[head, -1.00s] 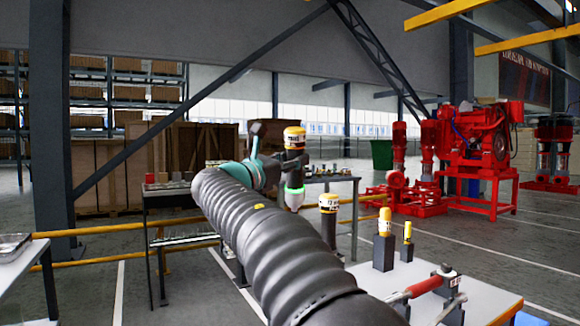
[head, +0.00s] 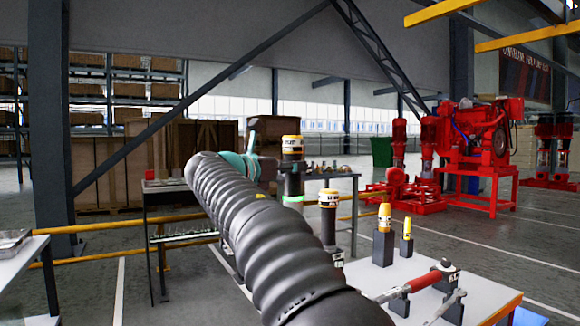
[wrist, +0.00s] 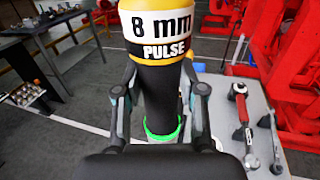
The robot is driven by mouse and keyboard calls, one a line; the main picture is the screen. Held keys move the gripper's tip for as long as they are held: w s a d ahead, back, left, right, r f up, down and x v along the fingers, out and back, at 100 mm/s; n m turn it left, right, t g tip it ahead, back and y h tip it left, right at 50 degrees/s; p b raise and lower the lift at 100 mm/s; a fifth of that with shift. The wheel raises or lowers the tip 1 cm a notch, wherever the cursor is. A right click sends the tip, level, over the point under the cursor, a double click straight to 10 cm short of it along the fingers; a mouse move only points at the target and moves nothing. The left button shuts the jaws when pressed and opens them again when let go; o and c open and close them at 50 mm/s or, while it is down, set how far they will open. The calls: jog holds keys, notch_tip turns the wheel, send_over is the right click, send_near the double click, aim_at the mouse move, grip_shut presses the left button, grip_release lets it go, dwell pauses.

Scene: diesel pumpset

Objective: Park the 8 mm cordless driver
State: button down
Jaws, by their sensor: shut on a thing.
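In the head view the driver (head: 292,150) is held about upright beyond the end of my arm, left of the light-topped table (head: 465,292). My fingers are mostly hidden there by the arm and driver. The driver's lower end is hidden in both views.
A similar yellow-topped driver (head: 328,205) stands upright at the light table's far left. Smaller yellow-topped tools stand in dark blocks (head: 383,248). A red-handled tool (head: 424,281) lies nearer. A dark bench (head: 160,187) stands behind my arm; a red pumpset (head: 485,140) is farther right.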

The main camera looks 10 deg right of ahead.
jog(key=shift+f+b, duration=2.75)
jog(key=shift+f, duration=3.3)
jog(key=shift+p, duration=0.75)
jog(key=shift+f+b, duration=0.55)
jog(key=shift+f, duration=0.45)
jog(key=c, duration=0.6)
grip_release()
jog(key=shift+f, duration=0.1)
jog(key=v, duration=1.2)
